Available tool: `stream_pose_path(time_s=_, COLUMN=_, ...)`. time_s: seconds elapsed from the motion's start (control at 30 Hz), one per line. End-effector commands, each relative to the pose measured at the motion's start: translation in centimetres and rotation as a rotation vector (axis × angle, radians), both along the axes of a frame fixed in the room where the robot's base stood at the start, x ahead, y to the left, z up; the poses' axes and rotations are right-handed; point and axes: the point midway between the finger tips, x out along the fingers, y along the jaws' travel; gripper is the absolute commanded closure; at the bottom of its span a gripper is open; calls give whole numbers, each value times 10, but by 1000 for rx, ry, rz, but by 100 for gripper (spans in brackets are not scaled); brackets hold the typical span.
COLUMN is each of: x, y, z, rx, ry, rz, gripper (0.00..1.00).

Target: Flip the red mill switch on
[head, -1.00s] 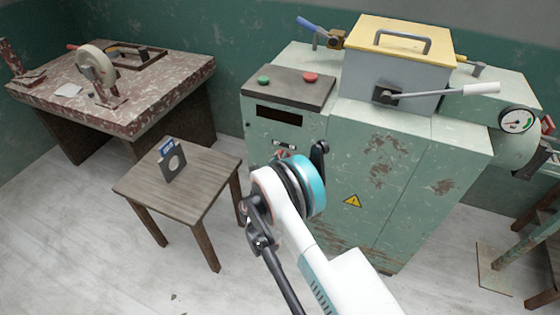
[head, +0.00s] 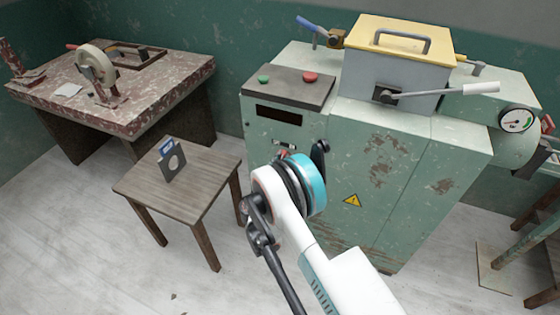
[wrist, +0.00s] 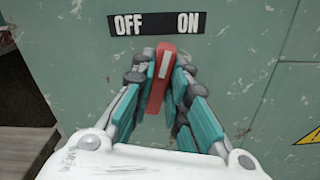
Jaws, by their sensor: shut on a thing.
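The red mill switch (wrist: 158,80) is a flat red lever with a pale stripe on the green cabinet front, below a black label (wrist: 157,23) reading OFF on the left and ON on the right. Its upper end is below the gap between the two words and leans slightly right. My gripper (wrist: 165,72) is shut on the lever, with teal and grey fingers on both sides of it. In the head view, a sliver of red switch (head: 283,154) shows beside the label; my arm hides most of the gripper and switch.
The green mill cabinet (head: 400,180) carries green and red buttons, a grey box with a yellow lid (head: 400,40) and a white-handled lever (head: 480,89). A small wooden table (head: 205,175) stands left, with a worn bench (head: 170,85) behind it.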

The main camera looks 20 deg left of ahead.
Motion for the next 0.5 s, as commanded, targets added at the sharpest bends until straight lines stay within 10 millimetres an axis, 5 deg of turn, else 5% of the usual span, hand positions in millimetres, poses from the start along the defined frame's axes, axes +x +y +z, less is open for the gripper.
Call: stream_pose_path(time_s=0.5, x=-1, y=-2, z=-2, rx=408, ry=-31, rz=0, gripper=100)
